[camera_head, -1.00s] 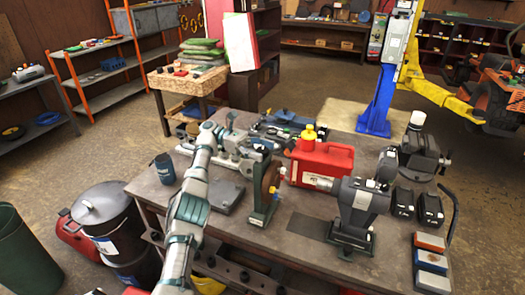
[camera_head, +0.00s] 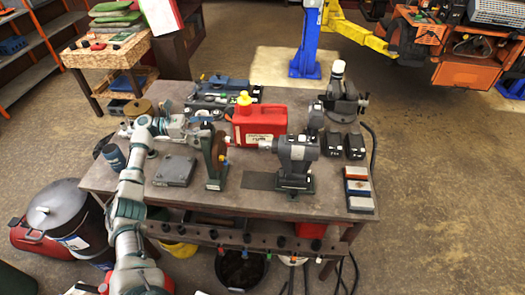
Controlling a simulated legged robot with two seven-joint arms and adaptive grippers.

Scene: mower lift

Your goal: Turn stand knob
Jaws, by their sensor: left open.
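A dark grey-green upright stand (camera_head: 213,174) is on the workbench (camera_head: 215,200), left of the red jug. A brown part shows in its upper half. A small light and orange knob-like part (camera_head: 223,158) is on its right side, too small to make out well. My left arm reaches in from the lower left. My left gripper (camera_head: 203,126) is open beside the top of the stand, pointing right. I cannot tell whether its fingers touch the stand. My right gripper is not in view.
A red jug (camera_head: 259,126) with a yellow cap and a grey bench machine (camera_head: 297,152) stand right of the stand. A flat grey block (camera_head: 175,170) and a dark cup (camera_head: 114,156) lie to the left. A vise (camera_head: 343,100) is at the back right.

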